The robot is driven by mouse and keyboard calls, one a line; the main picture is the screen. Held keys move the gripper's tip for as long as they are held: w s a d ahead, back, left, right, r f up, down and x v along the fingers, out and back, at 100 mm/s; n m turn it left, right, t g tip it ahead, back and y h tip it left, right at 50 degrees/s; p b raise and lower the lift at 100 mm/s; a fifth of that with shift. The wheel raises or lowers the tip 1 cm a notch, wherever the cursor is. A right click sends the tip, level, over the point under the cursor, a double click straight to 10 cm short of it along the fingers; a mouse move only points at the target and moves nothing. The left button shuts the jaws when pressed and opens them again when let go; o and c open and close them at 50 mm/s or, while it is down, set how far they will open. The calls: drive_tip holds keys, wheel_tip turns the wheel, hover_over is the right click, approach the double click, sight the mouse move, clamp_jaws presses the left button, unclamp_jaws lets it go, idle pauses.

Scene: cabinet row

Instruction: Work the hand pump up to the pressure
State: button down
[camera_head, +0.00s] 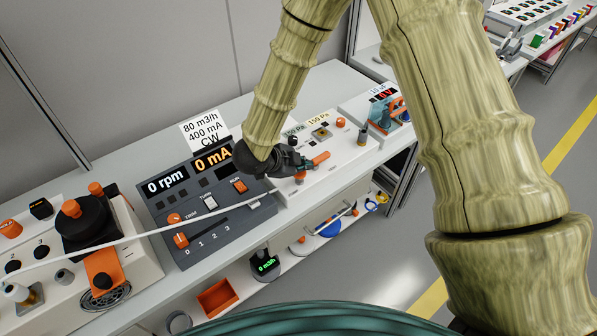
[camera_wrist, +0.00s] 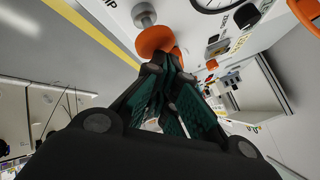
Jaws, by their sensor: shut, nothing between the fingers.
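The white panel box (camera_head: 345,155) stands on the bench, with small cards reading 150 Pa at its back. An orange knob on a metal stem (camera_wrist: 155,41), beside lettering ending in "MP", looks like the pump handle. My gripper (camera_head: 300,164) is over the box's left part, beside an orange bar (camera_head: 319,160) and a small orange knob (camera_head: 299,177). In the wrist view, my gripper (camera_wrist: 165,66) is shut and empty, its tips close to the orange knob; I cannot tell whether they touch. A dial gauge (camera_wrist: 215,3) is partly cut off at the top.
A grey console (camera_head: 205,215) showing 0 rpm and 0 mA stands to the left. A white cable or tube (camera_head: 165,232) runs in front of it. A box with a red display (camera_head: 385,108) stands to the right. A lower shelf holds an orange bin (camera_head: 217,297).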

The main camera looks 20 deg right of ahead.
sight(302, 173)
drive_tip(key=shift+f+b, duration=0.4)
drive_tip(key=shift+f, duration=0.45)
idle(1.0)
idle(0.3)
drive_tip(key=shift+r+p, duration=1.15)
drive_tip(key=shift+r, duration=0.35)
drive_tip(key=shift+r+p, duration=2)
drive_tip(key=shift+r, duration=0.55)
